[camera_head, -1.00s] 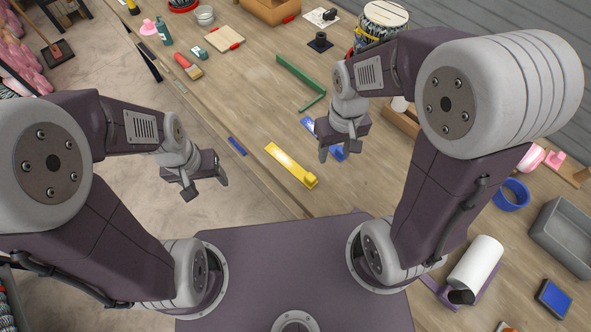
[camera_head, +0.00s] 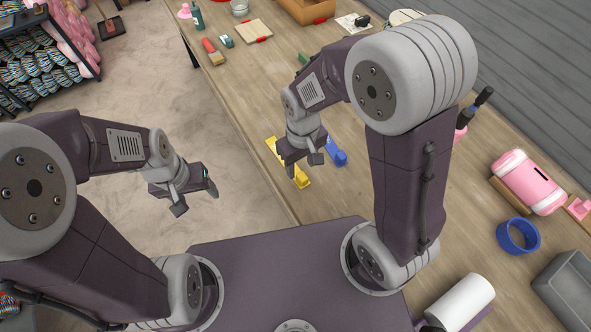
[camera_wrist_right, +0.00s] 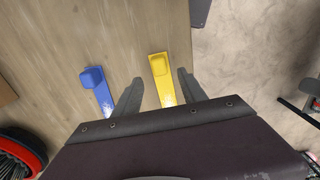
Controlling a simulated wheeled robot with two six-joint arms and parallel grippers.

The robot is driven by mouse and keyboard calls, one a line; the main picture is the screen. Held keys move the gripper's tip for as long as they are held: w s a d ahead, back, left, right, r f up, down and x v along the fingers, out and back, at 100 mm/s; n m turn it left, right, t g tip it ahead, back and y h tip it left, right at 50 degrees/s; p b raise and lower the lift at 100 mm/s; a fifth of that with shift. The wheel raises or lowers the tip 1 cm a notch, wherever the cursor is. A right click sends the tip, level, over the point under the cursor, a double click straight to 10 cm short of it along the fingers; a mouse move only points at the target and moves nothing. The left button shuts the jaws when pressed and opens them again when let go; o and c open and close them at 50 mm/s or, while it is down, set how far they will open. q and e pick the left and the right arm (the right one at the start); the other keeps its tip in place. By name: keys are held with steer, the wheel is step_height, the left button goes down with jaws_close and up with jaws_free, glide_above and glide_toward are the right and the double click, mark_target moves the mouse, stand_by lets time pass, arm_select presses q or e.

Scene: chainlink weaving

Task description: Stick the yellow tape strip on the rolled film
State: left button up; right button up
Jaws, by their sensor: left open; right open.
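My left gripper (camera_head: 197,200) is open and empty, off the table edge above the floor.
A blue strip (camera_head: 336,152) with a block lies right beside the yellow one; it also shows in the right wrist view (camera_wrist_right: 97,88).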

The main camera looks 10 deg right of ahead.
mark_target(300, 174)
step_height(300, 174, down, 5)
steer(key=shift+f, duration=0.15)
jaws_close()
steer(key=shift+r, duration=0.45)
steer(key=r, duration=0.4)
steer(key=shift+s+a, duration=0.1)
steer(key=shift+s, duration=0.25)
steer(key=s+r, duration=0.6)
steer(key=s, duration=0.5)
steer(key=shift+a+r+p, duration=0.15)
steer(key=shift+a+p, duration=0.15)
